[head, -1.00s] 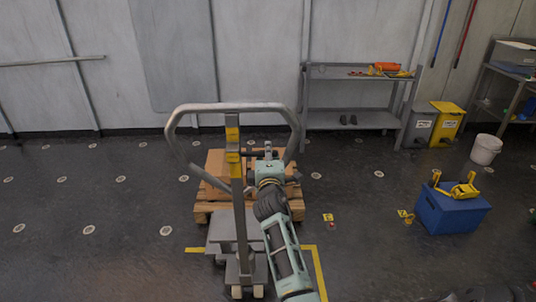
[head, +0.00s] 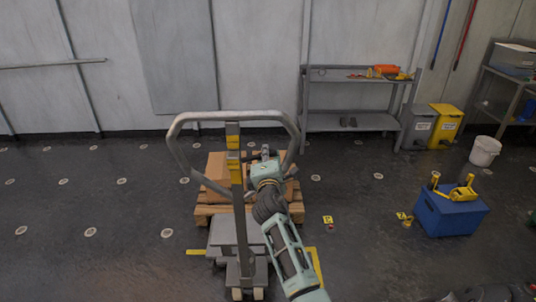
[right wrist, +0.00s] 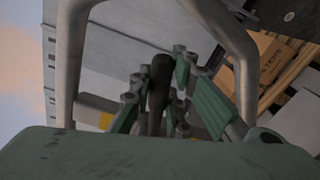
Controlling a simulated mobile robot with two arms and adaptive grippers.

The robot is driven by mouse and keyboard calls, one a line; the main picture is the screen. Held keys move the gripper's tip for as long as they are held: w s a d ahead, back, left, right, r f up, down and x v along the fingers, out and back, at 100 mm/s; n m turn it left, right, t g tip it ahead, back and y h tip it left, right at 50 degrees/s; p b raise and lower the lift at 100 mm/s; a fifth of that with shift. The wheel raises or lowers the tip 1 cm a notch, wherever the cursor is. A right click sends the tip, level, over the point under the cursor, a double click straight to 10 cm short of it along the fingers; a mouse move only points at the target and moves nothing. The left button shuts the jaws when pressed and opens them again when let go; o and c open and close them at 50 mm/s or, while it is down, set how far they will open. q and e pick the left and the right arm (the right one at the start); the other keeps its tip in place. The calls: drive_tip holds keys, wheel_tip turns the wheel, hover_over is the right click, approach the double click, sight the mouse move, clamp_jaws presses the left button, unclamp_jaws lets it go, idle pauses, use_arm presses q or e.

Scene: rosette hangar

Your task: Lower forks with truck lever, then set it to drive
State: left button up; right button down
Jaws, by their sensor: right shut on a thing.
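The pallet truck (head: 237,215) stands upright in the middle of the head view, with a grey loop handle (head: 232,115) on a mast with yellow bands. Its forks are hidden by the truck's body and the pallet. My right gripper (head: 265,153) is beside the mast, inside the loop's lower right part. In the right wrist view its green fingers (right wrist: 158,92) are shut on a dark lever (right wrist: 160,72), which stands up between them with the loop's bars to both sides. In the head view the lever is mostly hidden by the gripper. My left gripper is not in view.
A wooden pallet (head: 215,211) with a cardboard box (head: 216,166) is behind the truck. A metal shelf (head: 350,123), grey and yellow bins, a white bucket (head: 485,151) and a blue crate (head: 450,216) stand to the right. Floor at the left is clear.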

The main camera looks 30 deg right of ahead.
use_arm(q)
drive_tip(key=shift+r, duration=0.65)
use_arm(e)
drive_tip(key=shift+w+a+r+n, duration=0.1)
drive_tip(key=shift+a+r+n, duration=0.05)
drive_tip(key=shift+r+n, duration=0.45)
drive_tip(key=shift+f, duration=0.15)
drive_tip(key=c, duration=1.6)
unclamp_jaws()
drive_tip(key=shift+c, duration=0.2)
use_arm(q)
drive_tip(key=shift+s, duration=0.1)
use_arm(e)
drive_tip(key=v, duration=1.2)
drive_tip(key=shift+f, duration=0.15)
